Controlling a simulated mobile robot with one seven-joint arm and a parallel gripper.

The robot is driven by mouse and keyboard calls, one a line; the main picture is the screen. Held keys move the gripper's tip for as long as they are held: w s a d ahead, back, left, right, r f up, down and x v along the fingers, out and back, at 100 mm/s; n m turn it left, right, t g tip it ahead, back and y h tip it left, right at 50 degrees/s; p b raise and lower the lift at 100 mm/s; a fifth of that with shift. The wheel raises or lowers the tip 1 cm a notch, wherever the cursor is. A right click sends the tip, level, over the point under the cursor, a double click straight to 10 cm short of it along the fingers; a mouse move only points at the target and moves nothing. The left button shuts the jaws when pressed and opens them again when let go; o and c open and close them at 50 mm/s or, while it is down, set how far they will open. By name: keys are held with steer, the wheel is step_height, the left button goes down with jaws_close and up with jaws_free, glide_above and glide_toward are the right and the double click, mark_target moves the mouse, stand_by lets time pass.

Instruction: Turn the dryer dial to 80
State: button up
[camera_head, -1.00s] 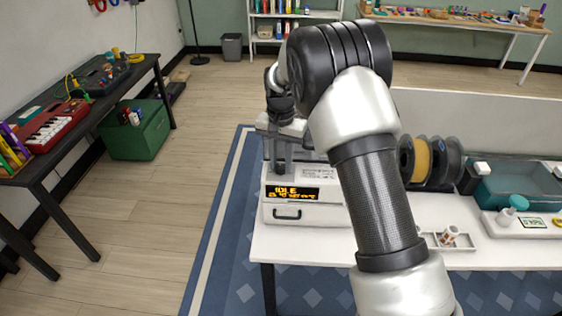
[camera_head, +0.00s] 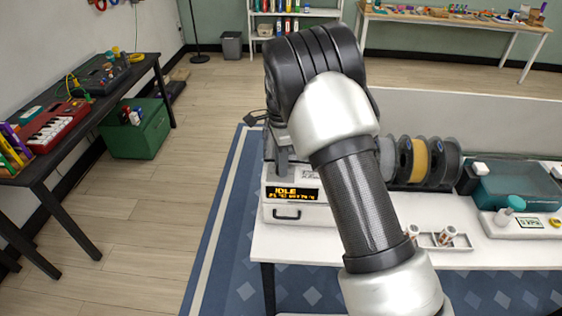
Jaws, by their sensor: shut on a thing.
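A white boxy unit (camera_head: 292,214) stands at the left end of the white table, with a drawer handle and a dark display (camera_head: 292,194). The display reads IDLE in yellow, over a second line too small to read. I take this unit for the dryer, though no label shows. My gripper (camera_head: 283,153) is over its top left and mostly hidden behind my arm. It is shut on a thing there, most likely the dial. The dial, its mark and my fingertips are hidden, so the setting cannot be read.
Several filament spools (camera_head: 424,160) stand right of my arm. A teal-lidded box (camera_head: 515,187) and a white device with a small display (camera_head: 522,224) are farther right. A small tray (camera_head: 445,242) with white-and-brown pieces lies near the front. Floor left of the table is clear.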

steer(key=m, duration=0.2)
steer(key=m+p, duration=0.1)
steer(key=m, duration=0.1)
steer(key=shift+r+m, duration=0.2)
steer(key=shift+m, duration=0.1)
steer(key=shift+m+p, duration=0.45)
steer(key=shift+m, duration=1.15)
steer(key=shift+f, duration=0.1)
steer(key=o, duration=0.8)
step_height(320, 180, up, 17)
steer(key=shift+r, duration=0.2)
